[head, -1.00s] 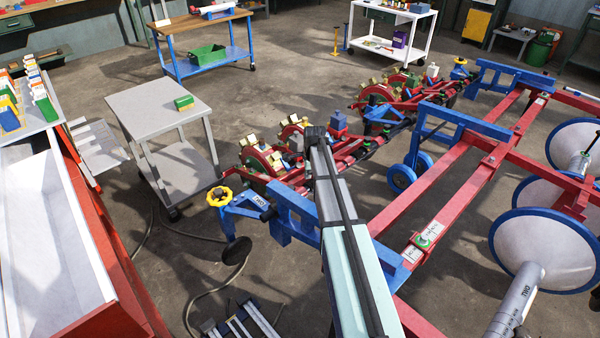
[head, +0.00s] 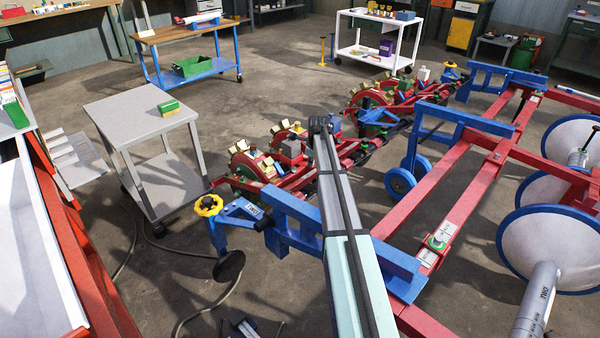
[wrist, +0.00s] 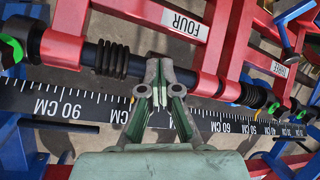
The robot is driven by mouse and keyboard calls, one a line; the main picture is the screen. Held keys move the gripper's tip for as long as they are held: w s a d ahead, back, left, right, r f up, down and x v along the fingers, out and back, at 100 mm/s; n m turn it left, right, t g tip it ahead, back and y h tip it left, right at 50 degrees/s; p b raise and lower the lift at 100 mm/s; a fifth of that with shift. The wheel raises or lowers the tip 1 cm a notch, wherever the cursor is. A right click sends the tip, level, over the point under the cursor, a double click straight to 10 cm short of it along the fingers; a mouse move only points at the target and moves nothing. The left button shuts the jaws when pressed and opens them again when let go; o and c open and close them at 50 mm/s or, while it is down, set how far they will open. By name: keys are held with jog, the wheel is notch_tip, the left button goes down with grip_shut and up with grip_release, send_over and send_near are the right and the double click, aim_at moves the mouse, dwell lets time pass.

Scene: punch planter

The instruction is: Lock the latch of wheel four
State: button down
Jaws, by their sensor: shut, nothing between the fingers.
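In the wrist view, a white plate reading FOUR (wrist: 185,24) sits on a red frame part above and right of my gripper. A green ring (wrist: 10,50) is at the left end of this tube. I cannot pick out wheel four's latch with certainty. In the head view, my arm reaches over the blue bracket toward the red wheel units (head: 262,165); my fingertips are hidden there.
A black centimetre ruler bar (wrist: 60,106) runs under my gripper. In the head view, a yellow handwheel (head: 208,205) and blue bracket (head: 310,225) stand near my arm. A grey cart (head: 140,105) is at left, with open floor beyond.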

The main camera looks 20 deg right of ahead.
jog(key=shift+f, duration=0.1)
jog(key=b+x, duration=0.1)
jog(key=x, duration=0.8)
jog(key=shift+w+f, duration=0.2)
jog(key=shift+f, duration=0.15)
jog(key=shift+w+a+r, duration=0.4)
jog(key=shift+w+a, duration=0.05)
jog(key=shift+a, duration=0.1)
jog(key=shift+w+a+r, duration=0.35)
jog(key=shift+w+a, duration=0.05)
jog(key=shift+a, duration=0.2)
jog(key=shift+w+a+r, duration=0.15)
jog(key=shift+w+a, duration=0.05)
jog(key=shift+a, duration=0.1)
jog(key=shift+r, duration=0.1)
